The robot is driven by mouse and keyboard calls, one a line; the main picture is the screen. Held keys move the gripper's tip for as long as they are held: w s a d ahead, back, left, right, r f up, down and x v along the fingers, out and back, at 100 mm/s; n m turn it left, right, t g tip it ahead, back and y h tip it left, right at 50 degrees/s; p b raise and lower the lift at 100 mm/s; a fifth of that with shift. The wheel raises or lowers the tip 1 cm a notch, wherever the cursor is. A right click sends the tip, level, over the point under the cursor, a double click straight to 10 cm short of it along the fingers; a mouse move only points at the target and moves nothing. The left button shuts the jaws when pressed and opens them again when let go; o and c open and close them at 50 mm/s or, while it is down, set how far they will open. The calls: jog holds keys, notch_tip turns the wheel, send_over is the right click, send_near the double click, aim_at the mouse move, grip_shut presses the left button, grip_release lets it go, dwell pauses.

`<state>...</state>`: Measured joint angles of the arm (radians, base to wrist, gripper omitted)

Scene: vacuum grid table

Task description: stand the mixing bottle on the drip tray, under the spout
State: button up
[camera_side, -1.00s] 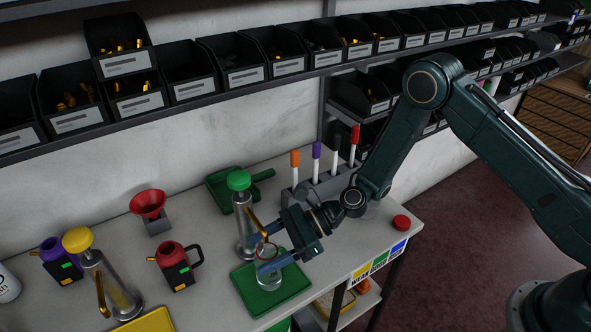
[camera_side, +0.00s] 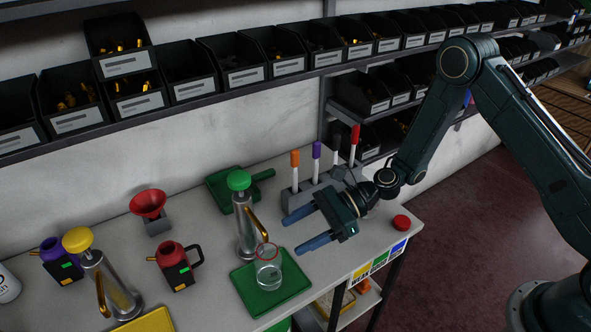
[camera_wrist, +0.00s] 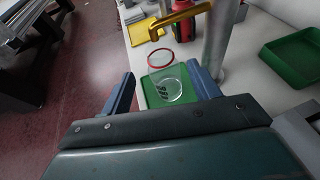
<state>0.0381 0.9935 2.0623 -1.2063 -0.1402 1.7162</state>
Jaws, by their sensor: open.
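The mixing bottle (camera_side: 268,272) is a clear, open vessel with a red rim. It stands upright on the green drip tray (camera_side: 290,291), in front of the green-topped dispenser (camera_side: 245,222). The brass spout (camera_side: 256,221) reaches out toward the bottle's mouth. In the wrist view the bottle (camera_wrist: 168,82) stands on the green tray (camera_wrist: 148,98), with the brass spout (camera_wrist: 178,20) beyond its rim. My gripper (camera_side: 290,235) is open and empty, to the right of the bottle and apart from it. Its two blue fingers also show in the wrist view (camera_wrist: 165,88), either side of the bottle in the picture.
A yellow-topped dispenser (camera_side: 108,284), a red jug (camera_side: 177,268), a purple jug (camera_side: 62,262) and a red funnel (camera_side: 149,205) stand to the left. A pen rack (camera_side: 318,190) is behind my gripper. A red cap (camera_side: 401,222) lies near the right edge.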

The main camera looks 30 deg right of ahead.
jog(key=shift+v, duration=2.95)
jog(key=shift+r, duration=0.15)
jog(key=s+d+r+n+h, duration=0.4)
jog(key=r+n, duration=0.3)
jog(key=s+d+r+n+h, duration=0.3)
jog(key=s+r+n+h, duration=0.1)
jog(key=r+n, duration=0.35)
jog(key=s+d+r+n+t+h, duration=0.1)
jog(key=s+d+r+n+h, duration=0.1)
jog(key=s, duration=0.5)
jog(key=s+d+r+n+t+h, duration=0.1)
jog(key=s+d+r+n+h, duration=0.2)
jog(key=s+d+r, duration=0.3)
jog(key=shift+s+d+n+h, duration=0.3)
jog(key=shift+s+d+n, duration=0.25)
jog(key=shift+s+d, duration=0.5)
